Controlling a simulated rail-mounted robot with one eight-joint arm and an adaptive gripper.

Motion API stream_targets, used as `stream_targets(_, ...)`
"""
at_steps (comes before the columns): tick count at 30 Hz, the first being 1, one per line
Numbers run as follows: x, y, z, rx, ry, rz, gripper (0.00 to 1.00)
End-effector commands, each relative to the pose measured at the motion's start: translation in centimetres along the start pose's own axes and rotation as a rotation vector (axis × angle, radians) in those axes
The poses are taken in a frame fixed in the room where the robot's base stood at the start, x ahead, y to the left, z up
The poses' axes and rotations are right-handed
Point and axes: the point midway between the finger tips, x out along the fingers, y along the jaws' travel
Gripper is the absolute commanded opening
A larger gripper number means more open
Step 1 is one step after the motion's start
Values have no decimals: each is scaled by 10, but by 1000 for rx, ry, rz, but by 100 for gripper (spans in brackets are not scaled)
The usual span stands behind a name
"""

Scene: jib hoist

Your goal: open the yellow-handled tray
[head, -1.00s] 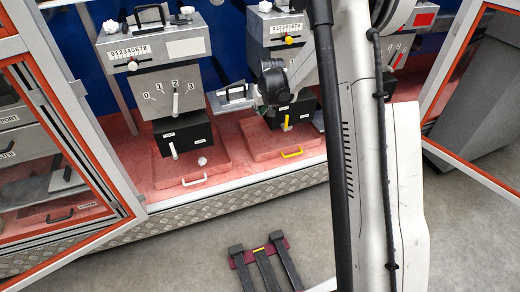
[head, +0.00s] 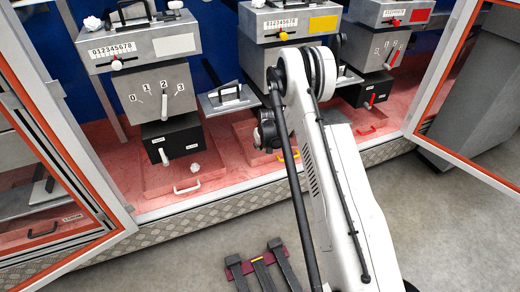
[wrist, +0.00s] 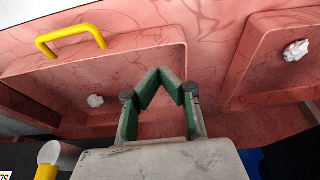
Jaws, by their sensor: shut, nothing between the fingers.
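The yellow-handled tray (wrist: 130,62) is a shallow pink-red tray under the middle unit. Its yellow handle (wrist: 70,38) shows at the upper left in the wrist view. In the head view the handle (head: 281,157) shows only in part beside my arm. My gripper (wrist: 160,76) is shut and empty, its green-lined fingers meeting in a point over the tray. The handle is apart from the fingers, up and to the left in the wrist view. The tray appears shut. The fingertips cannot be made out in the head view.
A white-handled tray (head: 186,187) lies left and a red-handled one (head: 370,130) right. A yellow lever (wrist: 48,160) is at lower left in the wrist view. Open orange-edged doors (head: 60,140) flank the cabinet. A dark pronged object (head: 262,268) lies on the floor.

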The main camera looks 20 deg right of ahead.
Motion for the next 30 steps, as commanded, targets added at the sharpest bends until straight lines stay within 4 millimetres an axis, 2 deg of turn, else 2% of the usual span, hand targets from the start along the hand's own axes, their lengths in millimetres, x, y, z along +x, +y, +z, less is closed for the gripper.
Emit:
stream_targets(1, 12, 0, 1, 0, 0, 0, 0)
stream_targets(6, 42, 0, 1, 0, 0, 0, 0)
stream_targets(12, 67, 0, 0, 0, 0, 0, 0)
stream_targets(18, 76, 0, 0, 0, 0, 0, 0)
stream_targets(30, 76, 1, 1, 1, 0, 1, 0)
